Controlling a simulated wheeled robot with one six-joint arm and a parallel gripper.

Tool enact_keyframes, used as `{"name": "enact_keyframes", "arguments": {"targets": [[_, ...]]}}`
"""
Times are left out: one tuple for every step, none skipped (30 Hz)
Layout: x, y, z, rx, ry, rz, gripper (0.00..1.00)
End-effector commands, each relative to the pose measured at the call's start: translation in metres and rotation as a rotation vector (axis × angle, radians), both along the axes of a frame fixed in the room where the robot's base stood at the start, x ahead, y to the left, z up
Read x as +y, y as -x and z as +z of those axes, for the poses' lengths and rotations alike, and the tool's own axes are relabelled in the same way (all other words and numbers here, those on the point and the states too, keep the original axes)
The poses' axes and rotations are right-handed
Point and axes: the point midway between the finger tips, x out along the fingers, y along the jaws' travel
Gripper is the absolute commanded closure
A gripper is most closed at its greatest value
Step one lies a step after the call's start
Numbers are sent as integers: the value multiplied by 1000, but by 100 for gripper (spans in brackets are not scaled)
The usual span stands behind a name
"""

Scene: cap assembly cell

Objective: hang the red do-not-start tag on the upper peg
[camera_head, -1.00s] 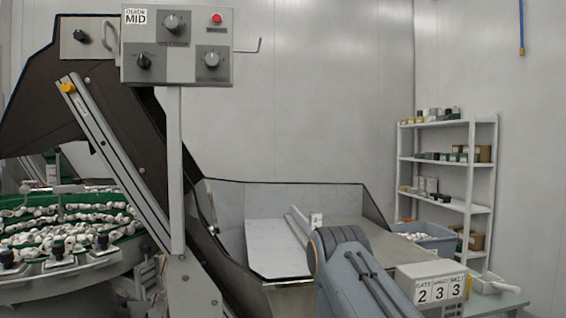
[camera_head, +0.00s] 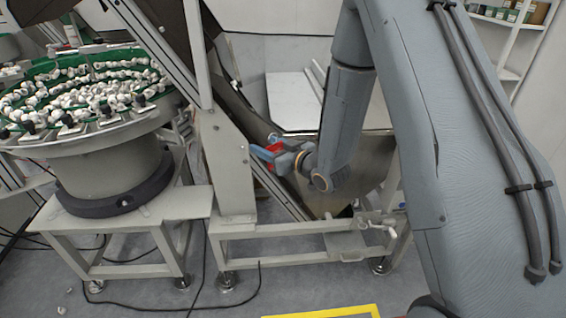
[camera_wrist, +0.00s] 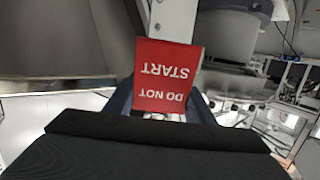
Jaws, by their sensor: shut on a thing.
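The red tag (camera_wrist: 167,76) stands out in the wrist view, its white "DO NOT START" lettering upside down. My gripper (camera_head: 262,156) is shut on it; a small red patch of the tag (camera_head: 275,147) shows between the blue fingers in the head view. The tag's held edge is hidden by the gripper in the wrist view. My gripper is low, in front of or beside the grey post (camera_head: 225,165); the gap to it cannot be told. I cannot make out the upper peg in either current view.
A round feeder bowl (camera_head: 85,95) with white caps stands at left on a frame (camera_head: 120,235). A dark inclined conveyor (camera_head: 165,55) and a pale tray (camera_head: 293,98) are close behind my gripper. A yellow floor marking (camera_head: 325,312) lies at the bottom.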

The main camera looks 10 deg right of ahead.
Motion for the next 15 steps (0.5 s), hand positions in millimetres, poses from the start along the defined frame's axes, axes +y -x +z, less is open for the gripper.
{"name": "enact_keyframes", "arguments": {"targets": [[0,1,26,2,8,16,72],[0,2,36,8,13,25,72],[0,2,50,15,18,33,72],[-1,1,61,20,22,36,72],[-3,0,72,25,27,36,72],[-5,-2,87,32,33,34,72],[-7,-4,97,39,37,29,72],[-9,-6,108,43,42,22,72],[-12,-9,123,50,47,11,72],[-14,-12,134,54,52,1,72],[-16,-15,144,60,54,-10,72],[-19,-19,159,65,59,-26,72],[-21,-23,170,70,62,-40,72],[-22,-26,182,73,66,-54,72],[-24,-30,197,77,70,-75,72]]}}
